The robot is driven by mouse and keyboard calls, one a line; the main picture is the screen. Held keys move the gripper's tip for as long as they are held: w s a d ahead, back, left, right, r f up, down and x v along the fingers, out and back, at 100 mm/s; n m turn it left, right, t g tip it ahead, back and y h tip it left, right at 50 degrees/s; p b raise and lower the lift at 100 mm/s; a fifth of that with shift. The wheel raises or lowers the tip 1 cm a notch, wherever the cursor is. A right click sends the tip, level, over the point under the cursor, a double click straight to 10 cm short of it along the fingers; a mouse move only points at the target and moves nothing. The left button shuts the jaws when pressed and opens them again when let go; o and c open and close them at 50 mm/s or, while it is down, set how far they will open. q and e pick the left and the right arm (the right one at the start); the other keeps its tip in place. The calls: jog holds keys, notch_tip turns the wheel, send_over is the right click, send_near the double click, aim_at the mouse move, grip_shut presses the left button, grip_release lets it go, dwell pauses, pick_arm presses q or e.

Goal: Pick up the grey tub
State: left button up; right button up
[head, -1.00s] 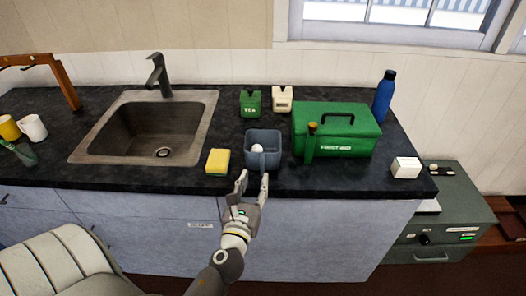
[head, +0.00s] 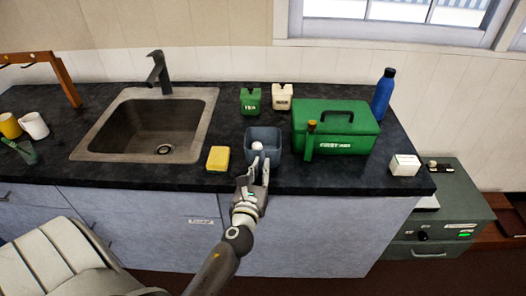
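The grey tub (head: 277,137) stands upright on the dark worktop, left of the green first aid box. A white round thing (head: 257,146) shows inside it. My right gripper is not in view.
A yellow sponge (head: 218,158) lies just left of the tub. The green first aid box (head: 345,125), with a green bottle (head: 310,142) before it, stands close on the right. Green (head: 251,102) and white (head: 281,98) canisters stand behind. The sink (head: 140,130) is further left.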

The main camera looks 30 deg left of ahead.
aim_at(261, 161)
pick_arm(q)
grip_shut()
jog(key=shift+r+p, duration=0.55)
jog(key=shift+r, duration=0.3)
jog(key=shift+r+p, duration=0.6)
jog(key=shift+r, duration=0.3)
jog(key=s+a+r+p, duration=0.1)
jog(key=s+a+r, duration=0.6)
jog(key=s+r, duration=0.2)
jog(key=shift+s+a+r, duration=0.25)
jog(key=shift+s+a, duration=0.1)
jog(key=shift+s, duration=1)
grip_release()
grip_shut()
